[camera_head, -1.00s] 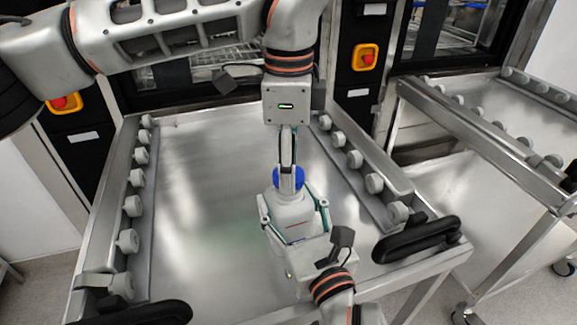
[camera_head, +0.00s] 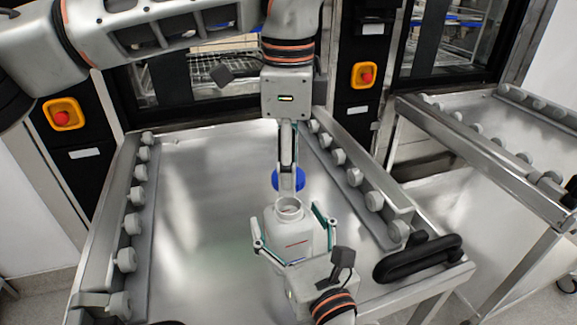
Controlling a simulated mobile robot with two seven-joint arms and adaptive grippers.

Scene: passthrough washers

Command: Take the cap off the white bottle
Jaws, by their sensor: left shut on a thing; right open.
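The white bottle (camera_head: 288,238) stands upright over the steel trolley, and its round open neck shows at the top. The blue cap (camera_head: 275,180) is off the bottle, a little above and behind the neck. My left gripper (camera_head: 288,188) points down from above and is shut on the blue cap. My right gripper (camera_head: 294,240) comes from the near side. Its two fingers are spread, one on each side of the bottle. I cannot tell whether they touch it. The bottle's lower part is hidden by my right gripper.
The steel trolley top (camera_head: 190,230) is bare around the bottle, with rows of grey rollers (camera_head: 126,258) along both sides. A black handle (camera_head: 418,258) is at its near right corner. A second trolley (camera_head: 480,150) stands to the right. Washers with orange-framed red buttons (camera_head: 364,75) stand behind.

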